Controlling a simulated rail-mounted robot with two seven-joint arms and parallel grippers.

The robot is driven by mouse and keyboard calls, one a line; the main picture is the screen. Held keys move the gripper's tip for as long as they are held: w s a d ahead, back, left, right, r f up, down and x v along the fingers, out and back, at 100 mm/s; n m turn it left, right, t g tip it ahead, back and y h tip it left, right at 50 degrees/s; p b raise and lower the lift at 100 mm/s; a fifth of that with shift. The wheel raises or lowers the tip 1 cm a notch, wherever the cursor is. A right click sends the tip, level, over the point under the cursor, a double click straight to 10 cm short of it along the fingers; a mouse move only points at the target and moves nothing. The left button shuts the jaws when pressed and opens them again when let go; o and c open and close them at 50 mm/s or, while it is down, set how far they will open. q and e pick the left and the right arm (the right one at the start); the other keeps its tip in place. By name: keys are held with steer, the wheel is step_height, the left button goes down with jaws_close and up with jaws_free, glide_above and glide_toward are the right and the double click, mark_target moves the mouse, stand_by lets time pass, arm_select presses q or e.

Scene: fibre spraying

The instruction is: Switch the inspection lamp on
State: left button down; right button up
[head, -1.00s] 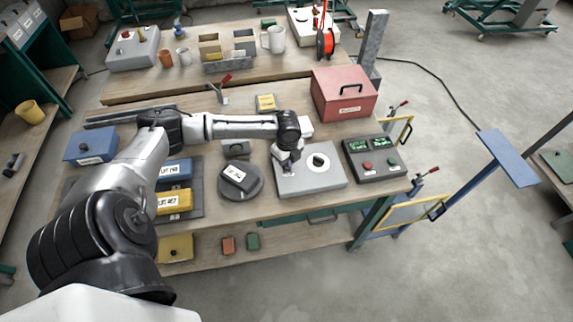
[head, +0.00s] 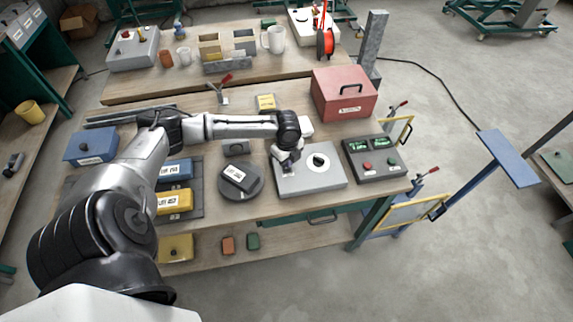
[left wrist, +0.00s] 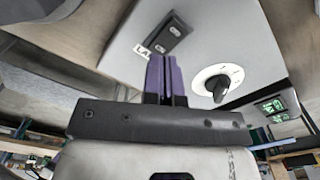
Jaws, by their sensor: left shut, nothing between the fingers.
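A grey control box (head: 325,178) stands near the front edge of the workbench. A black rotary knob on a white dial (head: 319,161) sits on its top; the knob also shows in the left wrist view (left wrist: 218,84). A dark rocker switch (left wrist: 167,36) with a partly hidden label starting "LA" (left wrist: 143,50) is on the same panel in the left wrist view. My left gripper (head: 289,166) is over the left part of the box. Its purple fingers (left wrist: 164,62) are shut and empty, with their tips close to the switch. I cannot tell whether they touch it. My right gripper is out of view.
A dark panel with green displays and buttons (head: 374,158) stands right of the box. A red case (head: 344,95) is behind. A round dark stand (head: 240,191) is to the left. The bench front edge is close to the box.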

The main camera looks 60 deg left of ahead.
arm_select(q)
steer(key=shift+f+b, duration=0.4)
steer(key=shift+f, duration=0.95)
stand_by(0.6)
steer(key=shift+r, duration=0.1)
step_height(320, 180, up, 2)
steer(key=shift+p, duration=1.2)
step_height(320, 180, up, 5)
steer(key=p, duration=0.5)
steer(key=shift+p, duration=0.4)
